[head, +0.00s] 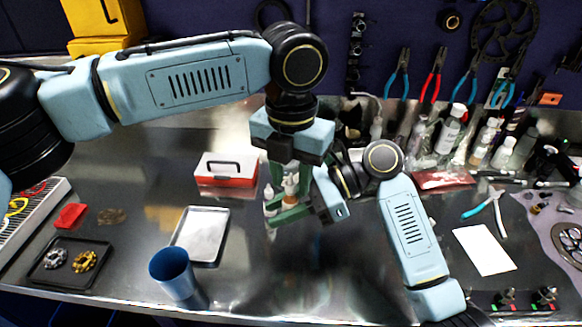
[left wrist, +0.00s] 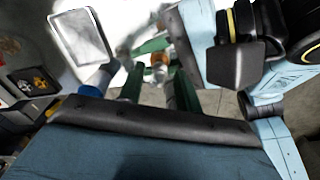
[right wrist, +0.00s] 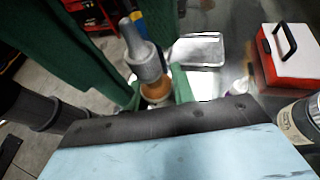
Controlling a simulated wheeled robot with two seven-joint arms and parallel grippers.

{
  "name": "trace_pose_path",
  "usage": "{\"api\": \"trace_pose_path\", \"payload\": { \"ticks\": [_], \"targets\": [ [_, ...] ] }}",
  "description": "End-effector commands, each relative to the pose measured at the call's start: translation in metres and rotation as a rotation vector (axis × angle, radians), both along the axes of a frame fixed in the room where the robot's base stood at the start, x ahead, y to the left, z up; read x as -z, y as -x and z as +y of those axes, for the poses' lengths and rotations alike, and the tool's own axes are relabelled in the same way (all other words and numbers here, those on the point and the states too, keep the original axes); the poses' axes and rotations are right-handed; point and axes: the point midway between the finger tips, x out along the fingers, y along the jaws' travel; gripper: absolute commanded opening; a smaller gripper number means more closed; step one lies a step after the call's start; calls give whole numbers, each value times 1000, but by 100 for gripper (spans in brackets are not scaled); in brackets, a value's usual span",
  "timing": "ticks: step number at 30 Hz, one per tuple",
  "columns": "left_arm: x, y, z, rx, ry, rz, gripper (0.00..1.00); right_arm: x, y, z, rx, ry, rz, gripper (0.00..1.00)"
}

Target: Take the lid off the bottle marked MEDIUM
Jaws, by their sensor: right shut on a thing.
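My right gripper (head: 285,213) reaches in from the right and is shut on this bottle, below the collar. My left gripper (head: 288,172) points down from above, its green fingers apart around the bottle's top; the left wrist view shows the gap between them (left wrist: 158,85). A pale bottle (head: 269,197) shows just left in the head view. No MEDIUM marking is readable.
A red and white box (head: 226,170) sits behind left, and a metal tray (head: 201,234) and blue cup (head: 172,273) nearer left. Several bottles (head: 447,135) stand at the back right. Pliers (head: 486,206) and a white sheet (head: 484,249) lie at right. The front middle bench is clear.

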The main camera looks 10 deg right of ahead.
Motion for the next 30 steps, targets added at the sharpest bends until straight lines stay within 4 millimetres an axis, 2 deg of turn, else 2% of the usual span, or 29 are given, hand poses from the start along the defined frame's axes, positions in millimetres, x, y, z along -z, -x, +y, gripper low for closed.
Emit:
{"api": "trace_pose_path", "payload": {
  "ticks": [3,10,20,27,30],
  "targets": [
    [0,0,0,0,0,0,31,0,0,0,0,0,0,0],
    [0,0,0,0,0,0,1,0,0,0,0,0,0,0],
    [0,0,0,-23,1,0,0,0,0,0,0,0,0,0],
    [0,0,0,-256,1,0,0,0,0,0,0,0,0,0],
    [0,0,0,-294,1,-1,0,0,0,0,0,0,0,0]
  ]
}}
